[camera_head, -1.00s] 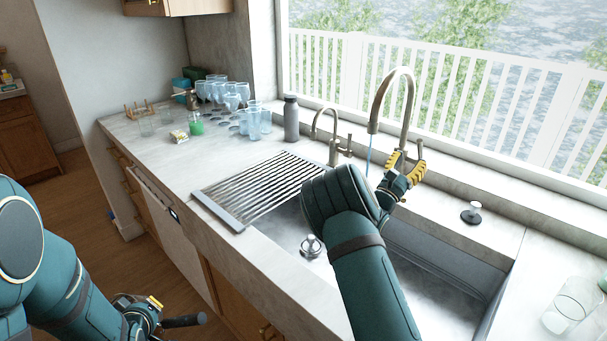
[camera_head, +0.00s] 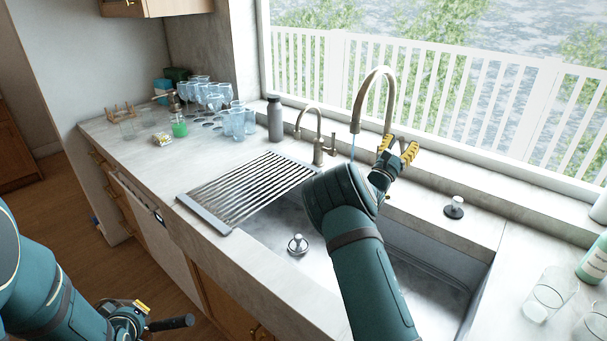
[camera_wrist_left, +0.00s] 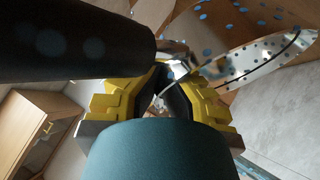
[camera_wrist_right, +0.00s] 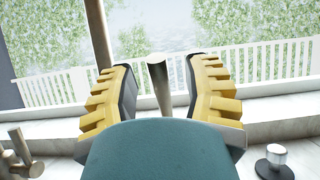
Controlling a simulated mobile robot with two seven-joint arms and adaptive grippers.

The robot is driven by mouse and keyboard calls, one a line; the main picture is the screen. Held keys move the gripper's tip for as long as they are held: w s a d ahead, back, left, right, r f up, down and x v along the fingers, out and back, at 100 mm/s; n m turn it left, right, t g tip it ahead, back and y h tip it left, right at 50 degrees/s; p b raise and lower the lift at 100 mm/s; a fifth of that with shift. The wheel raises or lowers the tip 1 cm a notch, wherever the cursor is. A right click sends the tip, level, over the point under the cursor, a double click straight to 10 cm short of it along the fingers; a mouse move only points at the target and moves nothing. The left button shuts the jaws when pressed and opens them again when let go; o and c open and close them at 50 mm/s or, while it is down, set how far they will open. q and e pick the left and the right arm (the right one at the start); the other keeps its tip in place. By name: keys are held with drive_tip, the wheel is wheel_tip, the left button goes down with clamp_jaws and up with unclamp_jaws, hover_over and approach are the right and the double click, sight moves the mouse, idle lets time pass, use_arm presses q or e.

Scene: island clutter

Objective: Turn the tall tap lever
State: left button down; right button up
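The tall tap (camera_head: 376,92) is a brushed metal gooseneck behind the sink, with a thin bluish stream at its spout. Its post (camera_wrist_right: 98,35) also shows left of my fingers in the right wrist view. My right gripper (camera_head: 398,150) is at the tap's base. In its wrist view the fingers are open, and the tall tap's metal lever (camera_wrist_right: 160,82) stands between them, apart from both pads. In the head view my gripper largely hides the lever. My left gripper (camera_head: 140,320), low at the left, is shut on a black-handled perforated utensil (camera_wrist_left: 75,42).
A shorter tap (camera_head: 318,138) stands left of the tall one. A grey bottle (camera_head: 275,119), glasses and a drying rack (camera_head: 250,190) stand left. Glass jars (camera_head: 549,293) and a green bottle stand right. The window ledge runs behind.

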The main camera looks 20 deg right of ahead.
clamp_jaws()
drive_tip(key=shift+w+d+r+g+y, duration=0.25)
drive_tip(key=shift+d+y, duration=0.15)
drive_tip(key=shift+y, duration=0.15)
drive_tip(key=shift+w+d+r+g+y, duration=0.15)
drive_tip(key=shift+d+g+y, duration=0.15)
drive_tip(key=shift+y, duration=0.25)
drive_tip(key=d+g+y, duration=0.1)
drive_tip(key=w+d+y, duration=0.1)
drive_tip(key=y, duration=0.1)
drive_tip(key=shift+w+d+r+g, duration=0.1)
drive_tip(key=shift+d+r+g, duration=0.1)
drive_tip(key=shift+g, duration=0.15)
drive_tip(key=shift+o, duration=0.3)
unclamp_jaws()
drive_tip(key=v, duration=1.2)
